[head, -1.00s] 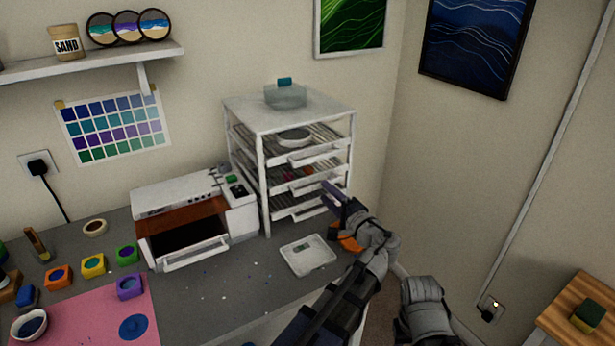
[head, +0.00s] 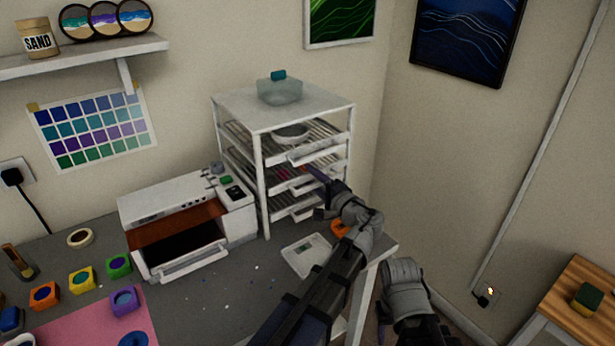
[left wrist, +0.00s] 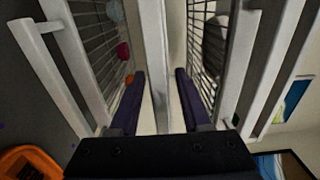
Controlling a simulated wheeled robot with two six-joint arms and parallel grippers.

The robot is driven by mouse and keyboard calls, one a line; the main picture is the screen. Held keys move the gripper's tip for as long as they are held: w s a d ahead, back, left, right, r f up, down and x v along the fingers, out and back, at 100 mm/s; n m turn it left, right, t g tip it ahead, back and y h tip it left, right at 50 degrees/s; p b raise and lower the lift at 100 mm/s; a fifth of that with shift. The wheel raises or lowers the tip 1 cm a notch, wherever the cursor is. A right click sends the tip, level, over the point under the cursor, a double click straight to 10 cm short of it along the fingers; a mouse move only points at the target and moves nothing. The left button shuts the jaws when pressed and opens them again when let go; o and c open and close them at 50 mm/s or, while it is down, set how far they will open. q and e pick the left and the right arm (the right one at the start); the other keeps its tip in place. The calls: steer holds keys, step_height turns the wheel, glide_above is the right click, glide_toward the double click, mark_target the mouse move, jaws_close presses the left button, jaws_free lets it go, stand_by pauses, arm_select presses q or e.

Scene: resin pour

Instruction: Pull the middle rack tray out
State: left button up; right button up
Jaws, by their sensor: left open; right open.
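The white rack (head: 262,185) stands at the back of the grey worktop with several wire trays. Its middle tray (head: 290,184) is in the rack, with small red pieces showing inside. My left gripper (head: 318,190) is open at the rack's front right, by the middle tray's front. In the left wrist view a white bar (left wrist: 154,55) runs between the open fingers of my left gripper (left wrist: 158,85), with gaps showing beside it. Whether a finger touches it cannot be told. My right arm shows at the bottom, but no right gripper fingers are visible.
A clear tub (head: 280,90) stands on the rack. A bowl (head: 291,132) sits in the top tray. A white scale (head: 306,256) and an orange item (head: 340,229) lie in front. A white machine (head: 190,220) stands left. Open space lies right of the worktop.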

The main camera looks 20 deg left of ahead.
arm_select(q)
steer(key=shift+d, duration=0.1)
jaws_close()
stand_by(1.2)
